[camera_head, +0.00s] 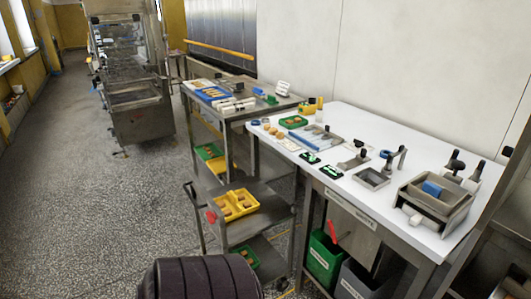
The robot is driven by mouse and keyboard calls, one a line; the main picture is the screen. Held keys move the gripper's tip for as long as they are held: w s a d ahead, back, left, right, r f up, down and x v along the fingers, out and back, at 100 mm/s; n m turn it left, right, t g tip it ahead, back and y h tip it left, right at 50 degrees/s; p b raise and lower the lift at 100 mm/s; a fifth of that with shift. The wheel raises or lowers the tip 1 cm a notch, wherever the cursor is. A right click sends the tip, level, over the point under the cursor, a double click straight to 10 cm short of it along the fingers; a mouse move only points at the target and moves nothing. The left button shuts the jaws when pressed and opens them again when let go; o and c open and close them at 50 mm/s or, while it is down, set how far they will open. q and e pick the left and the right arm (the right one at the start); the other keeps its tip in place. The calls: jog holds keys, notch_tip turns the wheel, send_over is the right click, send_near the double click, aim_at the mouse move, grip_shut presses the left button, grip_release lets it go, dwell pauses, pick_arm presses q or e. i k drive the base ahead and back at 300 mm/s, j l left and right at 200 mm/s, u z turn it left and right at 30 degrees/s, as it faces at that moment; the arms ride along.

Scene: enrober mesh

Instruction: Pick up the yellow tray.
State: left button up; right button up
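A yellow tray (228,216) with compartments sits on the middle metal shelf of a trolley, left of the white-topped table. Small brown items lie in it. Another yellow piece (216,166) shows farther back on a shelf behind, partly hidden by the trolley frame. Neither of my grippers is in view, and nothing is seen touching the tray.
The white table (345,190) carries small tools, metal fixtures and green trays. A green bin (324,258) and a grey bin (355,281) stand beneath it. The trolley handle (195,214) faces left. Speckled floor (90,190) is open at left, before a steel machine (143,120).

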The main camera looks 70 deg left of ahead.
aim_at(234, 200)
jog(key=j, duration=0.4)
jog(key=i+j+u, duration=0.1)
jog(key=j, duration=0.3)
jog(key=i+j, duration=0.1)
jog(key=j, duration=0.3)
jog(key=j+u, duration=0.1)
jog(key=u, duration=0.4)
jog(key=j+u, duration=0.15)
jog(key=u, duration=0.35)
jog(key=i+j+u, duration=0.1)
jog(key=u, duration=0.35)
